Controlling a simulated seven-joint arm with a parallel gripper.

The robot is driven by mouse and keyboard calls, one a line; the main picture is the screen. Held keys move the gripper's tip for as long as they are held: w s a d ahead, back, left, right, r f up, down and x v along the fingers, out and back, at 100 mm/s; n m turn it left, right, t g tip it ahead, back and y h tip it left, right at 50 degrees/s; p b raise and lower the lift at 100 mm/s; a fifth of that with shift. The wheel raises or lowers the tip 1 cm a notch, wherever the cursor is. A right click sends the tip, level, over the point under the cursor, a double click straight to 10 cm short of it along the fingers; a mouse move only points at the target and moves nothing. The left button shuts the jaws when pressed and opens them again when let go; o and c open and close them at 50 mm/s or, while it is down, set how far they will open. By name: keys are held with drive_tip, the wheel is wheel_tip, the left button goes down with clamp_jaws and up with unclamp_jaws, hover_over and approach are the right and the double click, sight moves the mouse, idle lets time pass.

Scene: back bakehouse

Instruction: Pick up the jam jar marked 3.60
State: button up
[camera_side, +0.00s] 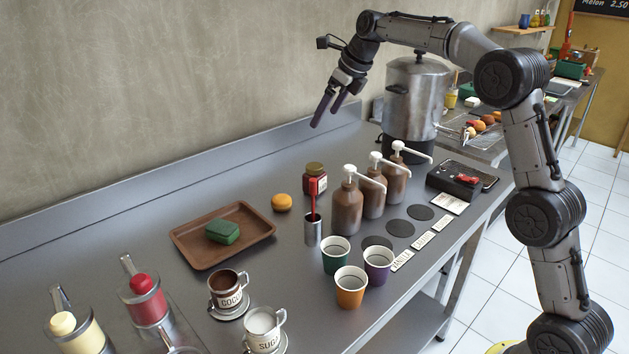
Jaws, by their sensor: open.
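One small jar (315,187) with a dark red body and a brownish lid stands upright on the steel counter, near the middle. It looks like a jam jar, but no 3.60 mark can be read on it. A red-handled tool in a metal cup stands in front of it and partly covers it. My gripper (325,116) is open and empty, its two dark fingers pointing down and to the left. It hangs in the air, apart from the jar and above it in the picture.
Several pump bottles (348,208) stand close right of the jar, and the metal cup (312,230) is in front. Left are an orange round item (281,202) and a brown tray (190,252) with a green block. Paper cups (351,292) stand in front. Bare counter lies behind the jar.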

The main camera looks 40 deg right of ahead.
drive_tip(key=g, duration=0.1)
approach(315, 175)
drive_tip(key=shift+m, duration=0.3)
drive_tip(key=w+f, duration=0.1)
drive_tip(key=w+d+f, duration=0.1)
drive_tip(key=f, duration=0.1)
drive_tip(key=w+f, duration=0.2)
drive_tip(key=shift+d+f, duration=0.2)
drive_tip(key=shift+s+x, duration=0.1)
drive_tip(key=shift+x, duration=1.4)
drive_tip(key=shift+s+x, duration=0.15)
drive_tip(key=shift+x, duration=1.3)
drive_tip(key=c, duration=1.4)
clamp_jaws()
